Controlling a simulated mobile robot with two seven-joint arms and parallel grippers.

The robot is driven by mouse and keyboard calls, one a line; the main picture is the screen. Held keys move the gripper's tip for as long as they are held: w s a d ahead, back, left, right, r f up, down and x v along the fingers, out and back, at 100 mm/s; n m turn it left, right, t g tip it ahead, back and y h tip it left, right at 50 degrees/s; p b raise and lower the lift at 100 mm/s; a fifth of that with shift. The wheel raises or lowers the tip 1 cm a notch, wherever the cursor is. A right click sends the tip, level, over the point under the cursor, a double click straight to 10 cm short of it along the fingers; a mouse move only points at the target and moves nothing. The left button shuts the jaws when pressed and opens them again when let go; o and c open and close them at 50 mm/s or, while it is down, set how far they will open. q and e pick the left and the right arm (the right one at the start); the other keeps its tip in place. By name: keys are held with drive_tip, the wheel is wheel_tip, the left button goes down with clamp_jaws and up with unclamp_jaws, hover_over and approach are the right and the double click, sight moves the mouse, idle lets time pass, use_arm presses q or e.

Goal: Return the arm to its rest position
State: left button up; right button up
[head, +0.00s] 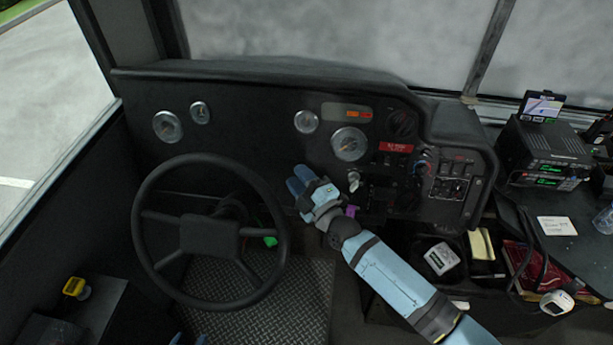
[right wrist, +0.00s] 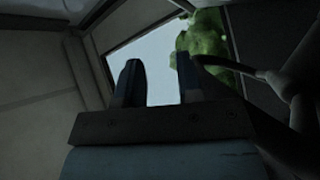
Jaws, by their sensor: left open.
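My right arm comes in from the lower right in the head view. Its right gripper (head: 301,181) is over the lower dashboard, just right of the steering wheel (head: 210,236). In the right wrist view the fingers of this gripper (right wrist: 158,82) stand apart with nothing between them. Only the fingertips of my left gripper (head: 188,340) show at the bottom edge of the head view, below the steering wheel. They are apart, and the rest of that arm is out of view.
The dashboard (head: 245,110) carries round gauges and a switch panel (head: 452,187). A radio stack (head: 545,150) and a small screen (head: 541,105) stand at the right. A yellow-topped item (head: 75,287) is at lower left. The ribbed floor (head: 305,300) is bare.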

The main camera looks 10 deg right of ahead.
drive_tip(key=shift+w+n, duration=0.15)
drive_tip(key=shift+n, duration=0.15)
idle(0.4)
drive_tip(key=s+d+f+m+g+h+p, duration=0.1)
drive_tip(key=s+d+m+g+p, duration=0.1)
drive_tip(key=s+m, duration=0.3)
drive_tip(key=s+d+f+m+g+h+p, duration=0.2)
drive_tip(key=s+d+m+g+p, duration=0.1)
drive_tip(key=s, duration=1)
drive_tip(key=s+d+f+m+g+h+p, duration=0.2)
drive_tip(key=s+d+m+p, duration=0.2)
drive_tip(key=s+m, duration=0.3)
drive_tip(key=shift+s+d+f+m+p, duration=0.15)
drive_tip(key=shift+s+m+p, duration=0.15)
drive_tip(key=shift+s+p, duration=0.7)
drive_tip(key=shift+s, duration=0.25)
